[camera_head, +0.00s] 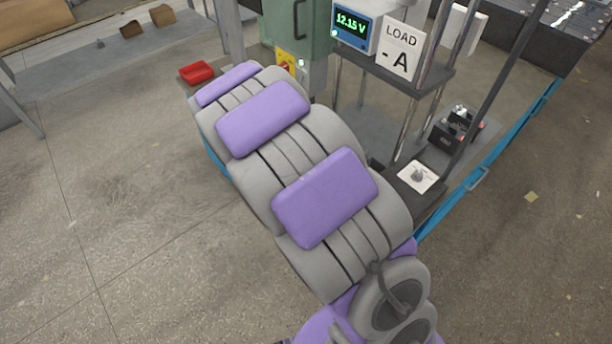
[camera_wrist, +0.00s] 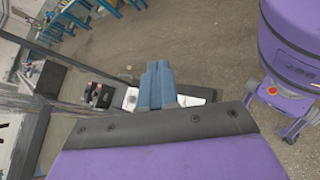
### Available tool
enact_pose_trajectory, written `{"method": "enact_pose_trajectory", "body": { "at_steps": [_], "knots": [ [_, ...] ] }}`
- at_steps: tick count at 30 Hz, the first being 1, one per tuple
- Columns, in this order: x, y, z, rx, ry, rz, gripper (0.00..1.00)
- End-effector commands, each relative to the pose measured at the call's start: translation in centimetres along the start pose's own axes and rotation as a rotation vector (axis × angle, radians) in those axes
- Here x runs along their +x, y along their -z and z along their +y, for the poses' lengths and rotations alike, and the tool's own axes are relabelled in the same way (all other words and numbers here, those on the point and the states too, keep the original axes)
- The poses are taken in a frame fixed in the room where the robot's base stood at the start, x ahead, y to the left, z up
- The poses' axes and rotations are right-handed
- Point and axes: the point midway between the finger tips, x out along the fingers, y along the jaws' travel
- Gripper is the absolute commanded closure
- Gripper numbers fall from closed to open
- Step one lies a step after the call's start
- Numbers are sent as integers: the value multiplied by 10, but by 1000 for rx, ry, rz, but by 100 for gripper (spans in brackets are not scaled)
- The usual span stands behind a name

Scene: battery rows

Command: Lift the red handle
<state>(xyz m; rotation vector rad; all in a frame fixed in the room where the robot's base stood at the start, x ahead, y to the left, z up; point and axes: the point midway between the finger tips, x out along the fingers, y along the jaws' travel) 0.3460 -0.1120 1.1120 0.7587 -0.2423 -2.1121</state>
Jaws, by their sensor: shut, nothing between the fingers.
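A small red handle (camera_head: 284,67) shows on a yellow plate (camera_head: 287,57) below the green cabinet in the head view. It is small there and partly hidden by my arm. My gripper (camera_wrist: 160,68) shows in the wrist view, with its two blue-grey fingers together and nothing between them. In the head view my arm hides the gripper. The red handle cannot be made out in the wrist view, so their gap cannot be told.
A red tray (camera_head: 197,72) lies left of the green cabinet (camera_head: 292,28). A meter reading 12.15 V (camera_head: 353,24) and a LOAD - A card (camera_head: 401,50) stand on a rack shelf. A black battery-like block (camera_head: 456,126) sits lower right. Open floor (camera_head: 110,200) lies left.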

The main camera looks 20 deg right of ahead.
Motion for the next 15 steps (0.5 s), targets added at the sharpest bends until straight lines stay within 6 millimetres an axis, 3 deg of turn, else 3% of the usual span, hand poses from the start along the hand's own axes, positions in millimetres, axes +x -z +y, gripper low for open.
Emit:
{"method": "enact_pose_trajectory", "body": {
  "at_steps": [15],
  "knots": [
    [-31,110,21,-208,-382,-195,100]
  ]
}}
